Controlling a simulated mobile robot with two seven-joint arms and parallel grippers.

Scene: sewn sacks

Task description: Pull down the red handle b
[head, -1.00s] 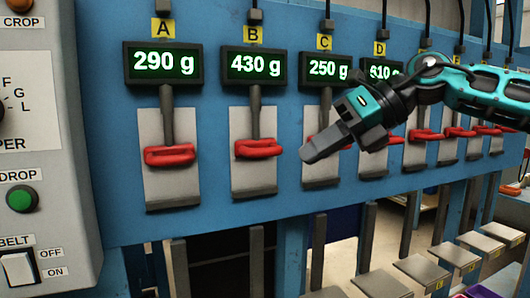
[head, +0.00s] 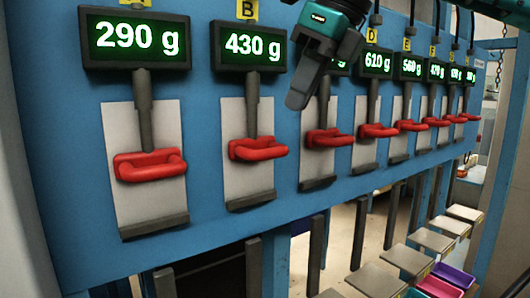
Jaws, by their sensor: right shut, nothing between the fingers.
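The red handle b (head: 258,150) sits on a grey plate under the label B (head: 247,9) and the display reading 430 g (head: 252,46). It is at the lower end of a dark lever, above the plate's dark bottom ledge. My right gripper (head: 297,103) comes in from the top in the head view, up and to the right of handle b, apart from it. It is shut and empty, its fingers pointing down, and it covers part of the C display. My left gripper is not in view.
A red handle (head: 150,166) under the 290 g display is to the left. Another red handle (head: 330,138) is just right, below my gripper, with several more farther along the blue panel (head: 220,200). Grey platforms (head: 376,280) and coloured bins (head: 438,287) are below right.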

